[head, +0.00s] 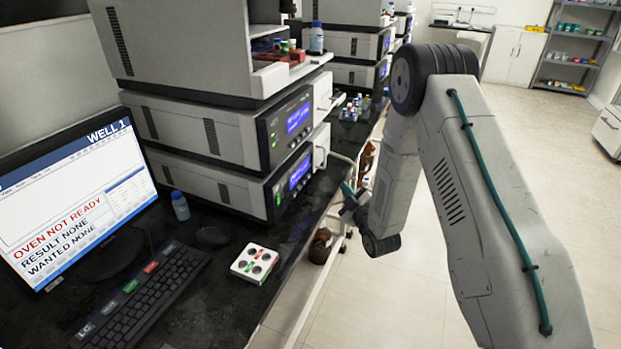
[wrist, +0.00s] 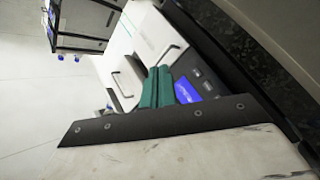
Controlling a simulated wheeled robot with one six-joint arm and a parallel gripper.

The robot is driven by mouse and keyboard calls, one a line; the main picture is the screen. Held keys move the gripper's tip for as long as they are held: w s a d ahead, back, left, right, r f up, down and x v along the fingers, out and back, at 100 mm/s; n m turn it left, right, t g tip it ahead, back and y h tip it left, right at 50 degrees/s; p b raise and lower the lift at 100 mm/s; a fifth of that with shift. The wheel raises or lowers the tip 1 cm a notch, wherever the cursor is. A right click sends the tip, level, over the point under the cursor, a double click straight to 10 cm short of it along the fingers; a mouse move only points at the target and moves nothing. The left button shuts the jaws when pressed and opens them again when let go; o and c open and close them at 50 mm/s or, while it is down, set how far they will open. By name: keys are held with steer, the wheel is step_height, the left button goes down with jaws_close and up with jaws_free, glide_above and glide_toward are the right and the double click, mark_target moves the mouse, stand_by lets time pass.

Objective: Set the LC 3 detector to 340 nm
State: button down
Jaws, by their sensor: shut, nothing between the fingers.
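My gripper (head: 349,202) is at the front of the nearest instrument stack, to the right of its lower module. In the wrist view its teal fingers (wrist: 156,88) are shut together with nothing between them. They lie in front of a white module face, beside a lit blue display (wrist: 187,90) and partly against its edge in the picture. Whether they touch the face cannot be told. In the head view the stack has an upper display (head: 298,118) and a lower display (head: 300,171). Their text is too small to read. No LC 3 label is readable, so the detector cannot be singled out.
A monitor (head: 75,195) at left reads WELL 1, OVEN NOT READY, RESULT NONE, WANTED NONE. A keyboard (head: 140,300), mouse (head: 212,237), white button box (head: 254,263) and small blue-capped bottle (head: 180,206) stand on the bench. Further stacks (head: 350,43) stand behind. The floor at right is clear.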

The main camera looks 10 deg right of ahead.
mark_target(308, 177)
steer(key=shift+w+a, duration=0.1)
steer(key=shift+w+a, duration=0.85)
steer(key=shift+a, duration=0.3)
steer(key=shift+w+a, duration=0.8)
steer(key=shift+a, duration=0.4)
steer(key=shift+w+a, duration=0.85)
steer(key=shift+a, duration=0.3)
steer(key=shift+w+a, duration=0.3)
steer(key=shift+w+a, duration=0.2)
steer(key=shift+a, duration=0.05)
stand_by(0.7)
steer(key=shift+s+d, duration=0.45)
steer(key=shift+d, duration=0.1)
steer(key=shift+w+a, duration=0.3)
stand_by(0.3)
